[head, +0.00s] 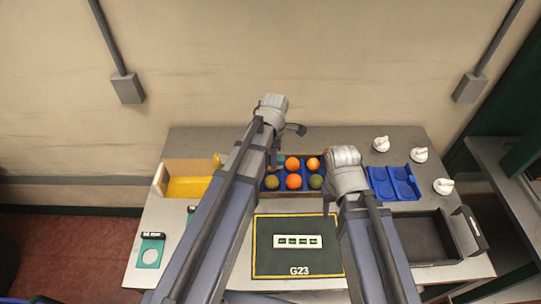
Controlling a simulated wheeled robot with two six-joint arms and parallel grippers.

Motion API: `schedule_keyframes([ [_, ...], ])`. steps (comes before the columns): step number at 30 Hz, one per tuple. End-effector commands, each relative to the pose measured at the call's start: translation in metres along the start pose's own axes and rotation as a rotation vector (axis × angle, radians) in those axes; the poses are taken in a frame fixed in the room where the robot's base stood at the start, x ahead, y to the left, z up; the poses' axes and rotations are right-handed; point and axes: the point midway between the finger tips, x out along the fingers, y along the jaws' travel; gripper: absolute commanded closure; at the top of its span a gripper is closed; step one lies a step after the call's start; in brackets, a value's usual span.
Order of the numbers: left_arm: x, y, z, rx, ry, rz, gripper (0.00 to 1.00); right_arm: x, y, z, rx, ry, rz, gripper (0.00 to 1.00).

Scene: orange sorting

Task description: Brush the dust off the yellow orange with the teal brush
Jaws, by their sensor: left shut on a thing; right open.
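A tray (290,194) with blue compartments holds several round fruits at the middle of the table. A dull yellow orange (272,181) sits in its front left compartment; any dust is too small to tell. My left gripper (274,160) is over the tray's back left corner, behind the yellow orange. It is shut on a small teal thing (281,158), which looks like the teal brush, mostly hidden by my arm. My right gripper (328,205) is open, low beside the tray's front right corner; its fingers are partly hidden.
Orange fruits (292,164) and a greenish one (316,182) share the tray. A yellow box (190,187) stands left, a blue tray (393,184) and white knobbed things (420,155) right. A dark G23 mat (298,262) lies in front, a black tray (425,236) front right.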

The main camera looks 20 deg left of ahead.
Motion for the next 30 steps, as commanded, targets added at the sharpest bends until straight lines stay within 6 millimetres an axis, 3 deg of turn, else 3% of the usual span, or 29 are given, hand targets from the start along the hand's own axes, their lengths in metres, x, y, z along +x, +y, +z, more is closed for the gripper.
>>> schedule_keyframes([
  [8, 0.012, 0.0, 0.0, 0.0, 0.0, 0.0, 1.0, 0.012, -0.001, -0.001, -0.002, 0.0, 0.0, 0.5],
  [22, 0.053, 0.0, 0.0, 0.0, 0.0, 0.0, 1.0, 0.053, -0.005, -0.003, -0.007, 0.0, 0.001, 0.5],
  [30, 0.06, 0.0, 0.0, 0.0, 0.0, 0.0, 1.0, 0.06, -0.005, -0.004, -0.007, 0.0, 0.001, 0.5],
])
